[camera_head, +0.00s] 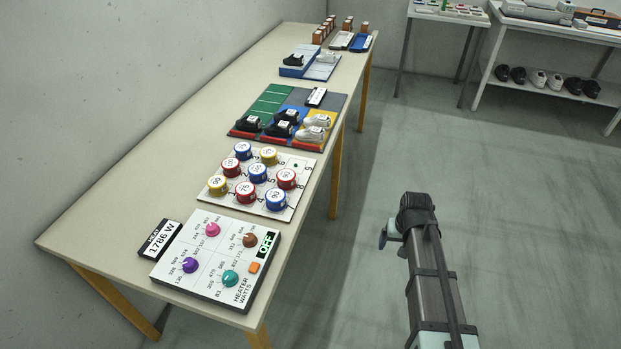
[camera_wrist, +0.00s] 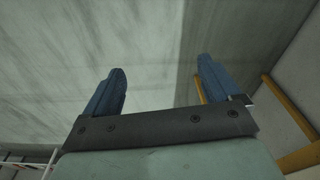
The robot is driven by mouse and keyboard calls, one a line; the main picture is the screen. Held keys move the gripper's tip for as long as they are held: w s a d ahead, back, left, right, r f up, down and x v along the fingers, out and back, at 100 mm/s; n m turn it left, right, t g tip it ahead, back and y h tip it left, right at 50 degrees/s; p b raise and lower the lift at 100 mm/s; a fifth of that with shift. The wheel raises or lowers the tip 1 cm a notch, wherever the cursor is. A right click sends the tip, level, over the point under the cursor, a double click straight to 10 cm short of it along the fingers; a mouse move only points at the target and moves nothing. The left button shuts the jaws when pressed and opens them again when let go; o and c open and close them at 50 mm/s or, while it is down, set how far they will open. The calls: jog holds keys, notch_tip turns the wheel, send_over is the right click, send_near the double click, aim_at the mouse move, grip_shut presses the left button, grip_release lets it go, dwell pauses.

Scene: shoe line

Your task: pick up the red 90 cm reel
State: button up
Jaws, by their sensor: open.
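Three red reels with white labelled tops stand on a white board (camera_head: 213,197) on the long table: one at the left (camera_head: 231,168), one at the right (camera_head: 286,179) and one at the front (camera_head: 246,193). Their numbers are too small to read surely, so I cannot tell which is the 90 cm one. My gripper (camera_wrist: 160,85) is open and empty in the wrist view, its two blue fingers apart over bare floor. In the head view my arm is right of the table, off its edge, and most of the gripper is hidden.
Blue reels (camera_head: 258,173) and yellow reels (camera_head: 218,185) stand close among the red ones. A heater panel (camera_head: 218,258) with knobs lies in front. Shoes on a coloured mat (camera_head: 273,97) lie behind. Yellow table legs (camera_wrist: 290,105) show right in the wrist view. The floor beside the table is clear.

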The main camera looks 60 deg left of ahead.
jog(key=s+a+r+n+y, duration=0.2)
jog(key=s+a+r, duration=0.8)
jog(key=a+r, duration=0.35)
jog(key=n+y, duration=0.2)
jog(key=n, duration=0.1)
send_near(286, 175)
jog(key=x, duration=1)
jog(key=shift+f, duration=0.1)
jog(key=shift+c, duration=0.2)
jog(key=c, duration=1.1)
